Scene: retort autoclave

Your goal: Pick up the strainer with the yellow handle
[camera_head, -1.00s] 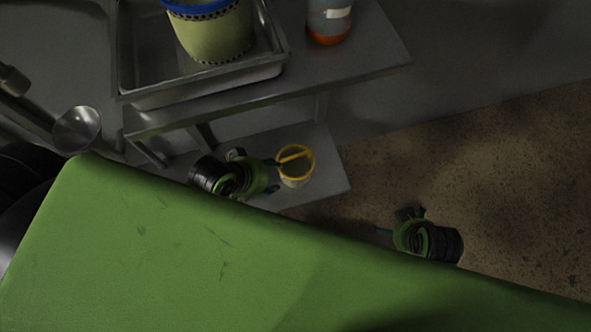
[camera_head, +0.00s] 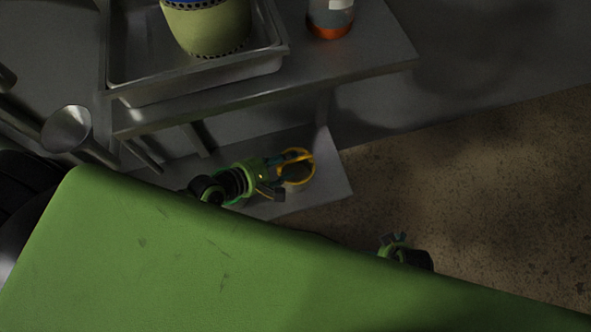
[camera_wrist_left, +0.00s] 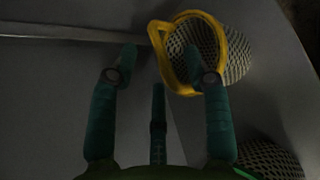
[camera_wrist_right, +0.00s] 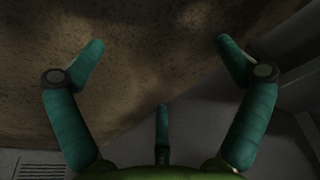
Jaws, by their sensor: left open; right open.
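The strainer with the yellow handle (camera_head: 312,167) stands on the lower shelf. In the left wrist view its yellow rim (camera_wrist_left: 244,48) and pale mesh body show at the upper right. My left gripper (camera_head: 285,162) is open at the strainer, overlapping its left side in the head view. In the left wrist view one fingertip of the left gripper (camera_wrist_left: 160,55) lies in front of the strainer's opening, the other over bare shelf. I cannot tell whether they touch. My right gripper (camera_head: 392,240) is open and empty, partly behind my green body; its fingers show in the right wrist view (camera_wrist_right: 150,45).
A second mesh object (camera_wrist_left: 268,160) sits at the lower right of the left wrist view. The upper shelf (camera_head: 370,60) holds a metal tray (camera_head: 200,90) with a pale green pot (camera_head: 210,30) and an orange-bottomed jar (camera_head: 330,22). The brown floor (camera_head: 480,170) is clear.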

